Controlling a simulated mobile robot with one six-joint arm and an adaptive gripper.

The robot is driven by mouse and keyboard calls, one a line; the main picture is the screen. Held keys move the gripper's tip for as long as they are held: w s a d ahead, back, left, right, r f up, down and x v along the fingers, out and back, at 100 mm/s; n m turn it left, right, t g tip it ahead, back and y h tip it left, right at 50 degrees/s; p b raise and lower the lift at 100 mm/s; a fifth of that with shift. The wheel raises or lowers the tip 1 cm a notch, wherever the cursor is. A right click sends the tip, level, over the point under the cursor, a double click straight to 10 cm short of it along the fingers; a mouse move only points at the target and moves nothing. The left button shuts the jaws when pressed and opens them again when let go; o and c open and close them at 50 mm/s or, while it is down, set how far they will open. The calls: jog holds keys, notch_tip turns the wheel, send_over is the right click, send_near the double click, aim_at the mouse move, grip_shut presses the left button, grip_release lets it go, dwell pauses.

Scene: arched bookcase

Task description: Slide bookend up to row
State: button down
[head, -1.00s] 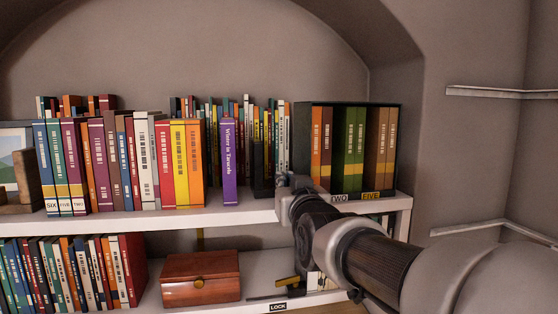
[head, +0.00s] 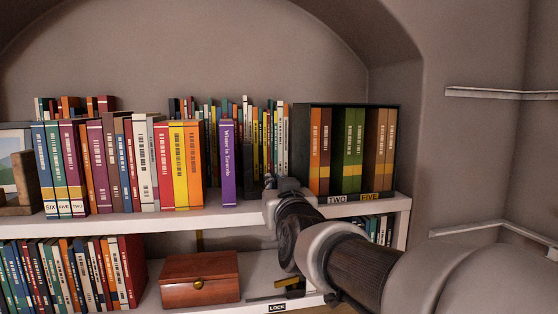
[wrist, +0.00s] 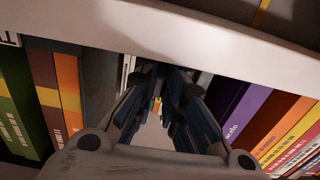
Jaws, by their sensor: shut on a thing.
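The row of books (head: 120,165) stands on the upper shelf, with the purple book (head: 228,165) at its right end. A gap parts the purple book from the orange book (head: 195,165). A dark upright bookend (head: 243,168) stands just right of the purple book; I cannot tell whether they touch. My gripper (head: 268,184) is at the shelf's front edge, to the right of the purple book, shut on the dark bookend. In the wrist view the fingertips (wrist: 164,74) close on something dark, mostly hidden. The purple book (wrist: 232,110) shows to their right there.
A dark slipcase (head: 299,150) of brown and green books stands right of my gripper, above the TWO and FIVE labels. Smaller books (head: 270,135) line the back. A wooden box (head: 200,278) sits on the shelf below.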

aim_at(248, 184)
jog(key=shift+s+a+r+p, duration=0.1)
jog(key=shift+s+a+p, duration=0.15)
jog(key=shift+a+p, duration=0.6)
jog(key=shift+s+a+f+p, duration=0.1)
jog(key=shift+s+a+p, duration=0.2)
jog(key=shift+a+p, duration=0.5)
jog(key=shift+s+a+r+p, duration=0.1)
jog(key=shift+s+a+p, duration=0.15)
jog(key=shift+a+p, duration=0.6)
jog(key=shift+a+b, duration=0.2)
jog(key=shift+b, duration=0.1)
jog(key=c, duration=1.7)
grip_release()
